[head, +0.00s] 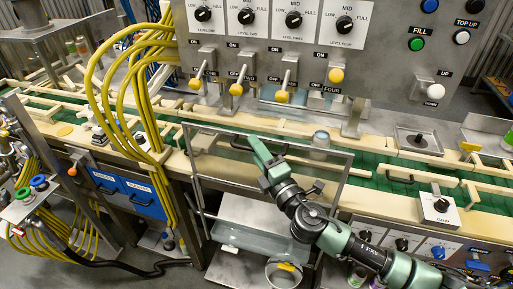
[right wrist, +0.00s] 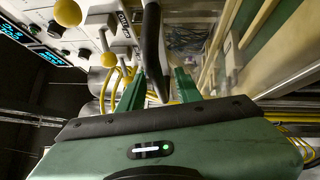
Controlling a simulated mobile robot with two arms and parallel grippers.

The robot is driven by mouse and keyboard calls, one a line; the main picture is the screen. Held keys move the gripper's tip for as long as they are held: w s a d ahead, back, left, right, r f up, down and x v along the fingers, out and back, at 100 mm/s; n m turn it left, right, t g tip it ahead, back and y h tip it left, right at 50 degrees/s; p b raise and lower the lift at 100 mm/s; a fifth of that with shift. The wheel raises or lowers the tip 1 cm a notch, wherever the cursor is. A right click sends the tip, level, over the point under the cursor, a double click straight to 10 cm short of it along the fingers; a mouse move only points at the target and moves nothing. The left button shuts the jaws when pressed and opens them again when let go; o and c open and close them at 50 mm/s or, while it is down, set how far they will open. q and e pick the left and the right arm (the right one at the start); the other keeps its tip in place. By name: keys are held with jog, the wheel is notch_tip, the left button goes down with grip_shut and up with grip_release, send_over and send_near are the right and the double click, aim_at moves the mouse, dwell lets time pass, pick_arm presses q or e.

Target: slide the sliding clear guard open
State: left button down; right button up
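The sliding clear guard (head: 325,178) is a see-through panel in a thin metal frame in front of the green conveyor. A dark bar handle on it shows close up in the right wrist view (right wrist: 152,45). My right gripper (head: 256,148) reaches up to the handle from the lower right in the head view. In the right wrist view its two green fingers (right wrist: 158,88) are apart, with the handle's lower end between them in the picture. I cannot tell whether they touch it. My left gripper is not in view.
A control panel (head: 290,45) with knobs and yellow-tipped levers (head: 281,96) stands behind the guard. Yellow hoses (head: 101,75) hang at the left. A bucket (head: 284,273) stands below.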

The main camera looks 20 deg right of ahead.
grip_shut()
jog(key=shift+f, duration=0.1)
dwell(1.2)
